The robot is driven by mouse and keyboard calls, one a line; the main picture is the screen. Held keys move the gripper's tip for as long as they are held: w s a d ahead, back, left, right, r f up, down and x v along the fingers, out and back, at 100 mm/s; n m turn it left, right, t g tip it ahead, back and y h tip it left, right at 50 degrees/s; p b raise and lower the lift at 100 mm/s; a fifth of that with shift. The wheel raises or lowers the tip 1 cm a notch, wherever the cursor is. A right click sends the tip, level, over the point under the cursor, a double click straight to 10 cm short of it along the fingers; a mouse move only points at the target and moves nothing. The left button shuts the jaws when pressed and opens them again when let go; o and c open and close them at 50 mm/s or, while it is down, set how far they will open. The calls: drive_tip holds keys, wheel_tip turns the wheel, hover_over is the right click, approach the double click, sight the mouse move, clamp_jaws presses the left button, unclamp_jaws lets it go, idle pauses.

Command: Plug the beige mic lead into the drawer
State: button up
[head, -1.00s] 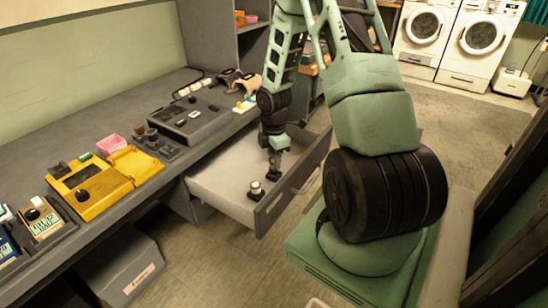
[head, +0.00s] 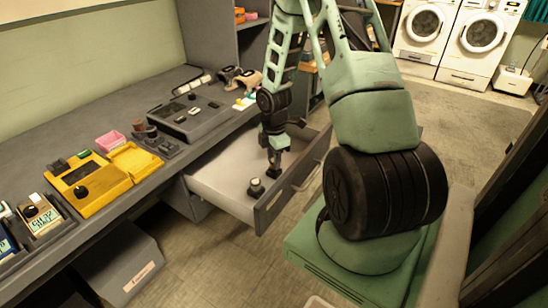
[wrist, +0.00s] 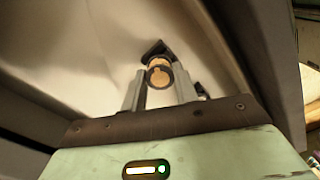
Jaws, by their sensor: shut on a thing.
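The open grey drawer (head: 216,178) sticks out from under the counter; its pale floor also fills much of the wrist view (wrist: 75,60). My gripper (head: 274,168) is low inside the drawer near its front panel. In the wrist view my gripper (wrist: 160,88) is shut on a beige round piece with a dark rim, the beige mic lead (wrist: 159,73). A dark angular part shows just beyond it; I cannot tell whether they touch. In the head view the lead is hidden at the fingers. A short dark post with a pale top (head: 256,187) stands in the drawer, left of my gripper.
The counter above holds a yellow device (head: 90,185), a grey console (head: 188,117), a pink box (head: 110,141) and small devices. A grey bin (head: 135,275) stands below. Washing machines (head: 483,40) are at the back right. The drawer's front panel (head: 290,185) is close to my gripper.

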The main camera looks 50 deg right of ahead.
drive_tip(key=shift+f, duration=0.55)
drive_tip(key=o, duration=1)
drive_tip(key=shift+o, duration=0.2)
wheel_tip(320, 180, up, 18)
drive_tip(key=p, duration=0.3)
drive_tip(key=shift+f, duration=0.25)
